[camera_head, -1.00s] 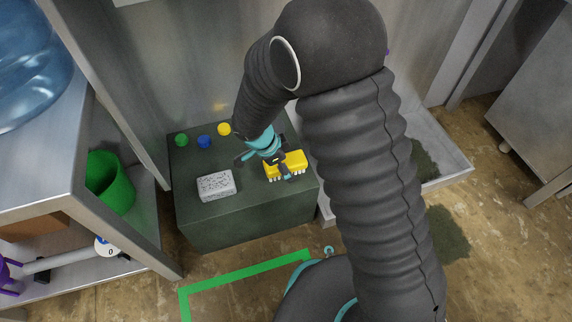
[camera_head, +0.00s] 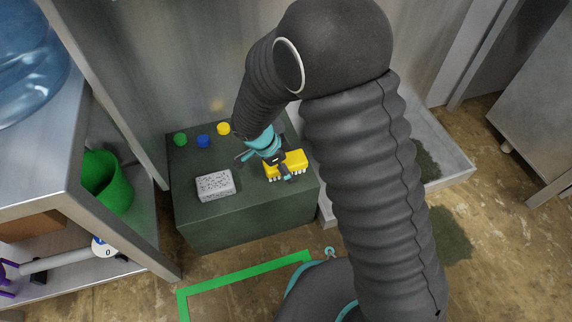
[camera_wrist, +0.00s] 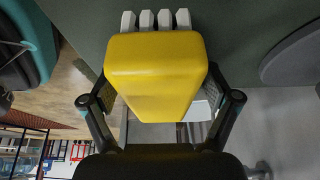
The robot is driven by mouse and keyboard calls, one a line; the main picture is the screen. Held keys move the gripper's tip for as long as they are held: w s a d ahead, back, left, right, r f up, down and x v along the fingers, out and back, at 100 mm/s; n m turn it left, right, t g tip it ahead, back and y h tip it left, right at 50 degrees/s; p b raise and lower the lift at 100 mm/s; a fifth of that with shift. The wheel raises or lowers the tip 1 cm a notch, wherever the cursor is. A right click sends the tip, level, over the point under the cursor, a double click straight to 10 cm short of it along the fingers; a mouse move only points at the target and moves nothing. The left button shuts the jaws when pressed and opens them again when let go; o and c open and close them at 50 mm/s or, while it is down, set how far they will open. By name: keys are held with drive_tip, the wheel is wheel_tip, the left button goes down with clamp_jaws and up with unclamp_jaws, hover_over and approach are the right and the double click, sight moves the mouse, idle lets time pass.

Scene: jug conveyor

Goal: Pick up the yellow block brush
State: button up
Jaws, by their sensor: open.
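The yellow block brush (camera_head: 294,161) lies on top of the dark green box with its white bristles showing along its near edge. It fills the middle of the wrist view (camera_wrist: 157,72), with several white bristle tufts at its top edge. My gripper (camera_head: 268,168) is at the brush's left part in the head view, partly covering it. In the wrist view my gripper (camera_wrist: 160,98) is open, with one finger on each side of the yellow block. I cannot tell whether the fingers touch it.
The dark green box (camera_head: 240,228) also bears a speckled grey-white block (camera_head: 215,185) and green (camera_head: 180,139), blue (camera_head: 203,141) and yellow (camera_head: 223,128) round pieces. A metal shelf with a green bucket (camera_head: 110,185) stands left. A grey tray (camera_head: 455,165) lies right.

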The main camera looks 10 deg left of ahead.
drive_tip(key=c, duration=1.3)
drive_tip(key=shift+c, duration=0.2)
drive_tip(key=shift+r, duration=0.15)
